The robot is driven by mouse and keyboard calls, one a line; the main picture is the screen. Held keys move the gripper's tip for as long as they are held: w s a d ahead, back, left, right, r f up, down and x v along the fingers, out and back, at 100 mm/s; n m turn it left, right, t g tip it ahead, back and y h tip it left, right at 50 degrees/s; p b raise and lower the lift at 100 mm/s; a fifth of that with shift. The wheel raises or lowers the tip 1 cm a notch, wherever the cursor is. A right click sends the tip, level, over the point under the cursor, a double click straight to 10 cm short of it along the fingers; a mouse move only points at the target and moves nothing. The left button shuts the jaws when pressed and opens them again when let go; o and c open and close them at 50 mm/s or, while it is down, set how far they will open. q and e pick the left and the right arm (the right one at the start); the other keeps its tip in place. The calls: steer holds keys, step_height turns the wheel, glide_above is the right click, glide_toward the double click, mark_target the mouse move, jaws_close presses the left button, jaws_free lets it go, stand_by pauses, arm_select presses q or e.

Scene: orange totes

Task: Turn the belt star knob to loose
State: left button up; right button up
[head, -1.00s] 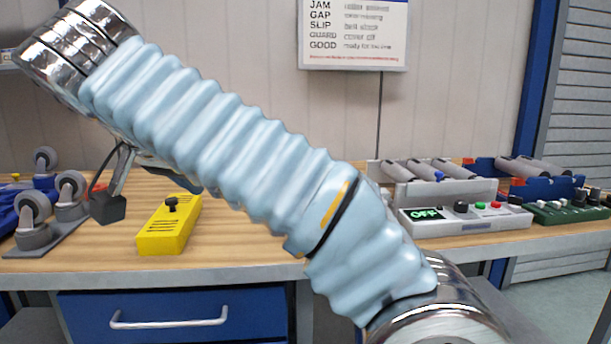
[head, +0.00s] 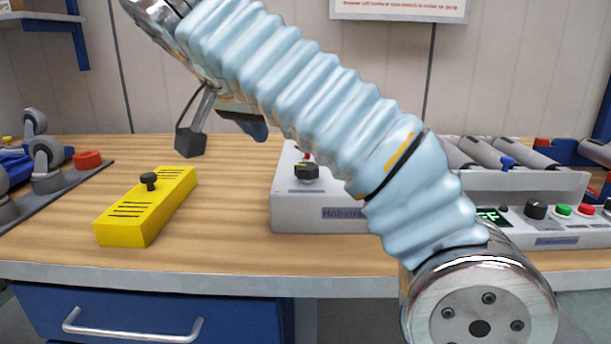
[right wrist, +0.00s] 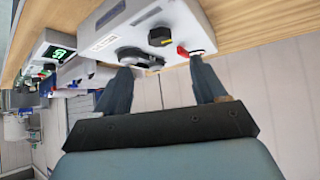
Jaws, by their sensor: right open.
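A white machine box (head: 300,215) with a blue nameplate stands on the bench, partly hidden behind my right arm. A black knob (head: 307,171) and a small red part show on its top. In the right wrist view the box (right wrist: 190,15) carries a black knob (right wrist: 160,36), a larger dark grey knob (right wrist: 135,57) and a red lever (right wrist: 183,50). I cannot tell which knob is the belt star knob, nor its setting. My right gripper (right wrist: 160,68) is open; its fingertips are near the box's far edge, one by the grey knob, one by the red lever. It is partly visible in the head view (head: 248,124). My left gripper is out of view.
A yellow box (head: 145,210) with a black knob stands on the left of the bench. Grey casters (head: 45,160) are at far left. A roller unit with a control panel (head: 540,222) stands at right. Bare bench lies between the yellow and white boxes.

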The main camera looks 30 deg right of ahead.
mark_target(306, 167)
steer(key=b+x, duration=0.2)
steer(key=x, duration=0.8)
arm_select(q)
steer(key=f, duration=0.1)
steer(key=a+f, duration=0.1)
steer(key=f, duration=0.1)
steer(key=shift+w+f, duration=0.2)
arm_select(e)
steer(key=c, duration=1.1)
steer(key=shift+o, duration=0.2)
steer(key=shift+s, duration=0.1)
